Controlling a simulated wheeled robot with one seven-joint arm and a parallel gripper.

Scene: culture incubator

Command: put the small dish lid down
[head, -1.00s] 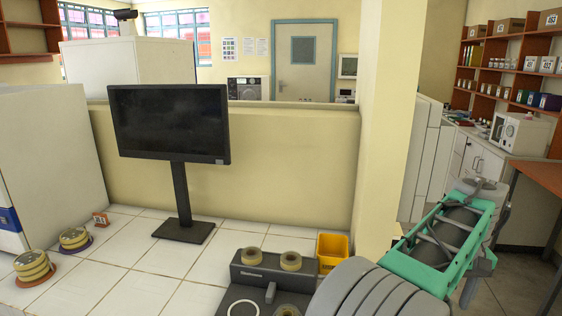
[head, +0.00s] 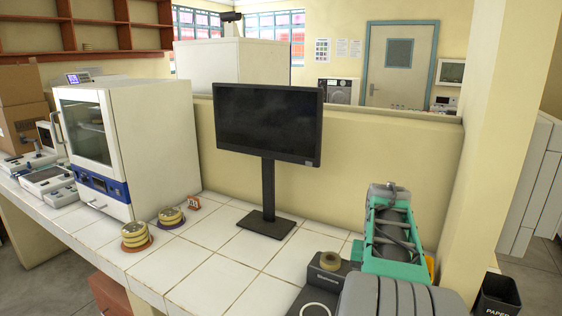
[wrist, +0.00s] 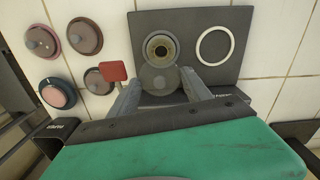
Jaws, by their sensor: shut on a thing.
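In the wrist view, the small dish lid (wrist: 159,80) is a grey, see-through disc between the two fingertips of my gripper (wrist: 161,76). My gripper is shut on it, over the front part of a dark device (wrist: 186,19). A round amber dish (wrist: 160,47) sits on the device just beyond the lid, partly overlapped by it in this view. I cannot tell whether the lid touches anything below. My gripper's fingers and the lid are hidden there.
A white ring (wrist: 215,46) marks the device top. Several round knobbed pieces (wrist: 85,36) and a red block (wrist: 114,71) show left of the device. Two dish stacks (head: 136,236) (head: 171,217) stand near the incubator (head: 155,140). A monitor (head: 268,125) stands behind; tiles between are clear.

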